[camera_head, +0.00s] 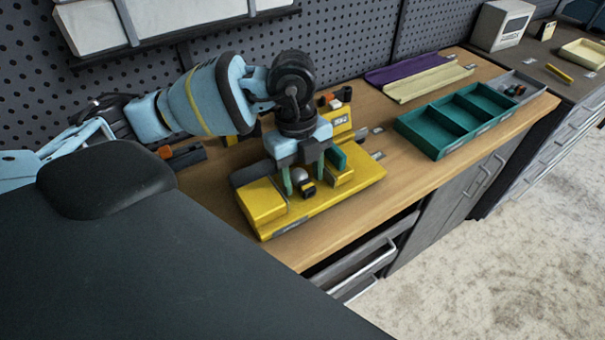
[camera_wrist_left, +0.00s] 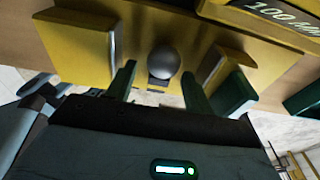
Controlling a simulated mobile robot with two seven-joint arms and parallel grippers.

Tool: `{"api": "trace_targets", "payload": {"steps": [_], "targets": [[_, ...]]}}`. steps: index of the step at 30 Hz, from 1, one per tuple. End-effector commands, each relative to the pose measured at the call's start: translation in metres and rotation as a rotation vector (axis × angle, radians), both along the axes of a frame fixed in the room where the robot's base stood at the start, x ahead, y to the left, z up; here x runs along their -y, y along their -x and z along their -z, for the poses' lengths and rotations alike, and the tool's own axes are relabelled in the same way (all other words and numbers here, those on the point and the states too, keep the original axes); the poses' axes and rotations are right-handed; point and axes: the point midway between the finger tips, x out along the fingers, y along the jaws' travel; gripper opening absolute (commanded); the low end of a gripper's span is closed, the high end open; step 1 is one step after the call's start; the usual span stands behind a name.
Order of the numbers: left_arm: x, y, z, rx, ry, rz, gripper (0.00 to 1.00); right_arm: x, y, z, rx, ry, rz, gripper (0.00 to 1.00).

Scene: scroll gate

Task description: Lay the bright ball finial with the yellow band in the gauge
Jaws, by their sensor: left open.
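The yellow gauge (camera_head: 330,206) stands on the wooden bench, with a yellow block at its left end and a green jaw (camera_head: 339,160) at its right. The ball finial (camera_head: 300,175) has a bright grey ball and a dark lower part with a yellow band. It is in the gauge, between the yellow block and the green jaw. My left gripper (camera_head: 304,178) is open just over the gauge, one finger on each side of the finial. In the left wrist view, the ball (camera_wrist_left: 164,61) shows between the two fingers, with gaps on both sides; its band is hidden. My right gripper is not in view.
A green tray with compartments (camera_head: 438,152) stands to the right on the bench. Purple and cream troughs (camera_head: 425,82) lie behind it. A grey bin with small parts (camera_head: 513,88) is at the far right. A pegboard wall rises behind the bench.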

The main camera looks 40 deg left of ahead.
Motion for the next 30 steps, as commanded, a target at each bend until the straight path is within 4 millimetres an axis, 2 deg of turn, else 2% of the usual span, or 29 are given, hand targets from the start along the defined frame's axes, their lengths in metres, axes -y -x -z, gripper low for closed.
{"api": "trace_targets", "payload": {"steps": [9,13,18,30], "targets": [[-0.006,-0.004,-0.05,0.006,0.001,-0.001,0.52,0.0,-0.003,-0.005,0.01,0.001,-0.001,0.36],[-0.008,-0.004,-0.065,0.005,0.001,-0.002,0.52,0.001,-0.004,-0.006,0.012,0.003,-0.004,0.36],[-0.01,-0.005,-0.073,0.004,0.001,-0.001,0.52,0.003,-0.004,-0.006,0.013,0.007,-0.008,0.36],[-0.01,-0.005,-0.073,0.003,0.001,0.0,0.52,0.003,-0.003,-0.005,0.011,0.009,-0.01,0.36]]}}
